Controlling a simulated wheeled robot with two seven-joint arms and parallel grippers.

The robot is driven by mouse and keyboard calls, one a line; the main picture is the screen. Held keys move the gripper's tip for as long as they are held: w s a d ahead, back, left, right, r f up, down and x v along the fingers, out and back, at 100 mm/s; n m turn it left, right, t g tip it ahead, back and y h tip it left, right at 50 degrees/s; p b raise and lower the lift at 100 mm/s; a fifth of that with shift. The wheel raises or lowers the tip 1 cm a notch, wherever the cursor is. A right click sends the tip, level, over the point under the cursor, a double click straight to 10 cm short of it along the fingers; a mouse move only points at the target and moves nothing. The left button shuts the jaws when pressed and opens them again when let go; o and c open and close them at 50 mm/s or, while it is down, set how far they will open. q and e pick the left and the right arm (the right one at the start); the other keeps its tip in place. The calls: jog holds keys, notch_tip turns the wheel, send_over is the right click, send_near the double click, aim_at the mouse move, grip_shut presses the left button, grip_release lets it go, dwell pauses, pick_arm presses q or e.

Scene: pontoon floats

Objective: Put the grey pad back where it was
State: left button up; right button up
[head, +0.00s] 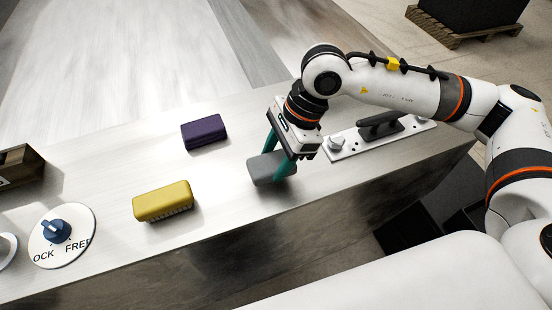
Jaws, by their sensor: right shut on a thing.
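The grey pad (262,168) is a small rounded block at the middle of the light bench, near its front edge. My right gripper (275,165) comes down over it from the upper right, with teal fingers on either side, shut on it. The pad's right part is partly hidden by the fingers and the gripper body. I cannot tell whether the pad touches the bench or hangs just above it. My left gripper is not in view.
A yellow block (162,202) and a purple block (204,132) lie left of the pad. A dial with a blue knob (57,231) is at the far left, near a dark brown box (20,168). A white plate with a dark handle (380,128) is right of the gripper.

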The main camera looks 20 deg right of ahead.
jog(key=shift+w+f+p, duration=0.2)
jog(key=shift+f+p, duration=0.1)
jog(key=shift+f, duration=0.9)
jog(key=shift+s+f, duration=0.1)
jog(key=shift+s, duration=0.05)
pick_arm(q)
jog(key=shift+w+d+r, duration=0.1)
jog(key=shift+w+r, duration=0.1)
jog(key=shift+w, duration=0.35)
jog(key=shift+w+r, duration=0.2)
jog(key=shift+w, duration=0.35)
pick_arm(e)
jog(key=shift+f, duration=0.1)
jog(key=o, duration=0.9)
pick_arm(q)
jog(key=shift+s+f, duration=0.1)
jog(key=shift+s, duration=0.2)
